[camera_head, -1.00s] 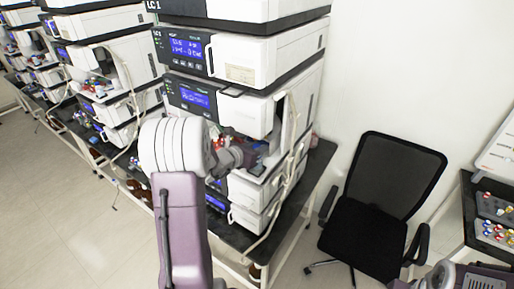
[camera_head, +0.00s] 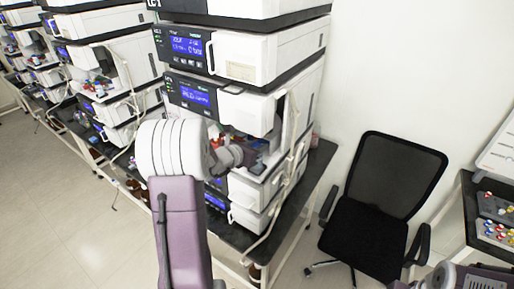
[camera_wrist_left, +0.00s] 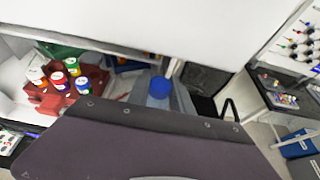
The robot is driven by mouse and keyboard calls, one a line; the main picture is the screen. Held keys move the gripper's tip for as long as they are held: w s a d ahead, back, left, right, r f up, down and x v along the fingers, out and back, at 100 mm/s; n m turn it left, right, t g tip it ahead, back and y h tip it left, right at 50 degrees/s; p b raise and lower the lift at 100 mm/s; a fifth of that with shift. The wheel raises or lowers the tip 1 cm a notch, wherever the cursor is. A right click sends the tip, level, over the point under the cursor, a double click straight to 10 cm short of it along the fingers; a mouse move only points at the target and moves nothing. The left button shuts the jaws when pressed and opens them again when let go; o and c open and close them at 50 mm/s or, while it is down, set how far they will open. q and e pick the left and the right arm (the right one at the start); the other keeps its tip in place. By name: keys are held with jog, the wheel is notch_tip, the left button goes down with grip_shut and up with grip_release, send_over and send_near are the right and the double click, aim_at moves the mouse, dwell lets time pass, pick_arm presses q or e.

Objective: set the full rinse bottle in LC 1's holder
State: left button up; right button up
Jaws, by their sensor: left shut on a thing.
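My left gripper (camera_head: 240,156) is at the open bay of the LC 1 stack (camera_head: 262,110), its fingertips mostly hidden behind my arm in the head view. In the left wrist view, a clear bottle with a blue cap (camera_wrist_left: 160,88) shows just past my gripper's dark housing. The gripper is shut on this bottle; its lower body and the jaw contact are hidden. A dark red rack (camera_wrist_left: 88,78) with several colour-capped vials is to the left of the bottle in the bay. I cannot make out an empty bottle holder.
More instrument stacks (camera_head: 108,65) stand along the dark bench to the left. Pale tubing (camera_head: 284,190) runs down the front corner of LC 1. A black chair (camera_head: 385,190) and a side table with coloured caps (camera_head: 492,228) stand to the right. Floor at left is clear.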

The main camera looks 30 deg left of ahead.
pick_arm(q)
jog(key=shift+w+b, duration=0.1)
jog(key=shift+b, duration=0.2)
dwell(0.6)
jog(key=shift+f+b, duration=0.85)
jog(key=shift+b, duration=0.25)
dwell(0.4)
jog(key=o, duration=1.1)
jog(key=b+v, duration=0.1)
jog(key=v, duration=0.8)
